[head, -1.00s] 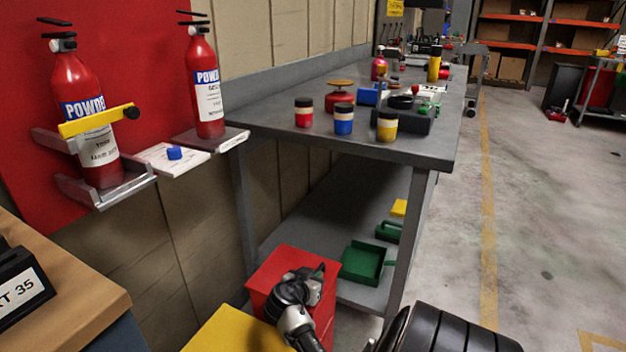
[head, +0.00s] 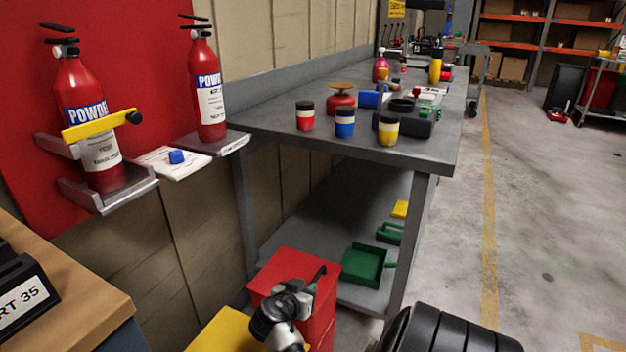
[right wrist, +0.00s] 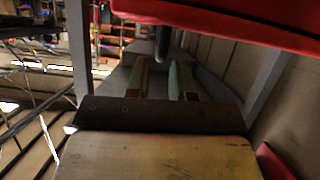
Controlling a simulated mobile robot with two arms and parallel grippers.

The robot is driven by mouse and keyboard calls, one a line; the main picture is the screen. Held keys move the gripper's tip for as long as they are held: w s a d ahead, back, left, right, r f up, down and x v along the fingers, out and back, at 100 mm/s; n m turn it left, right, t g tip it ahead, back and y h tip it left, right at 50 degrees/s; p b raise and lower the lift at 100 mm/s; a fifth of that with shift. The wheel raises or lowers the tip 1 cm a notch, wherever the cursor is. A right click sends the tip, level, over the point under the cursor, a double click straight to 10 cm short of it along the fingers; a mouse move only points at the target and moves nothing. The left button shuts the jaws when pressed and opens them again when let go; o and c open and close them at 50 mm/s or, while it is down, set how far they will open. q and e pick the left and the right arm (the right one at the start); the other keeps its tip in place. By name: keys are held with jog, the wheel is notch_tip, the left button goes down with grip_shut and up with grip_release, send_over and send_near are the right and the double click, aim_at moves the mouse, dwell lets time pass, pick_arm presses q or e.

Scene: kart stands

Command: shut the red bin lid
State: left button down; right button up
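The red bin (head: 320,325) stands on the floor at the lower middle of the head view, beside the workbench. Its flat red top (head: 285,262) faces up; I cannot tell how far the lid stands from the body. My right gripper (head: 303,288) is in front of this top and covers part of it. A thin dark bar shows by the gripper; I cannot tell whose it is. In the right wrist view my right gripper (right wrist: 163,75) has its fingers apart with nothing between them. A red panel (right wrist: 235,22) hangs across the top there. My left gripper is not in view.
A yellow bin (head: 225,332) stands left of the red one. The grey workbench (head: 290,130) stands behind, with green trays (head: 365,264) on its lower shelf. A wooden table (head: 75,290) is at left. Floor (head: 540,220) at right is clear.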

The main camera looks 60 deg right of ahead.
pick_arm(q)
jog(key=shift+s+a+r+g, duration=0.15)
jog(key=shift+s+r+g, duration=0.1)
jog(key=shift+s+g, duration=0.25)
pick_arm(e)
jog(key=v, duration=0.5)
jog(key=shift+a, duration=0.15)
